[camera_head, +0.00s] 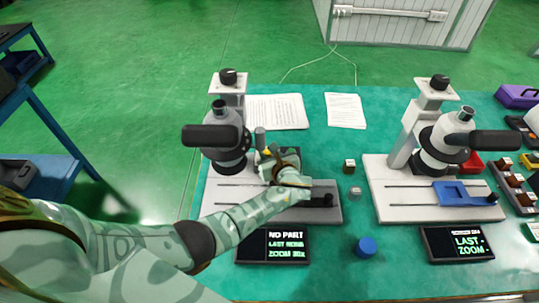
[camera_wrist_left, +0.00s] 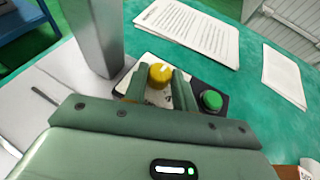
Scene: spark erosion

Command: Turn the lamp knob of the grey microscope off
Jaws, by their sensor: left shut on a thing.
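The grey microscope (camera_head: 228,128) stands on a pale base (camera_head: 218,203) at the left of the bench. Its yellow lamp knob (camera_wrist_left: 160,75) sits on a small dark and white panel (camera_wrist_left: 140,73) beside the column, with a green button (camera_wrist_left: 211,100) to its right. My left gripper (camera_wrist_left: 160,88) is shut on the knob, one finger on each side. In the head view my left gripper (camera_head: 276,158) comes over the base from the lower left and hides most of the panel. The knob's exact setting is hard to read. My right gripper is not in view.
A second microscope (camera_head: 445,137) stands at the right, with a blue part (camera_head: 450,191) on its base. Dark displays (camera_head: 272,246) lie in front. Papers (camera_head: 277,111) lie behind. A blue knob-like piece (camera_head: 366,246) and small blocks (camera_head: 349,166) stand between the microscopes.

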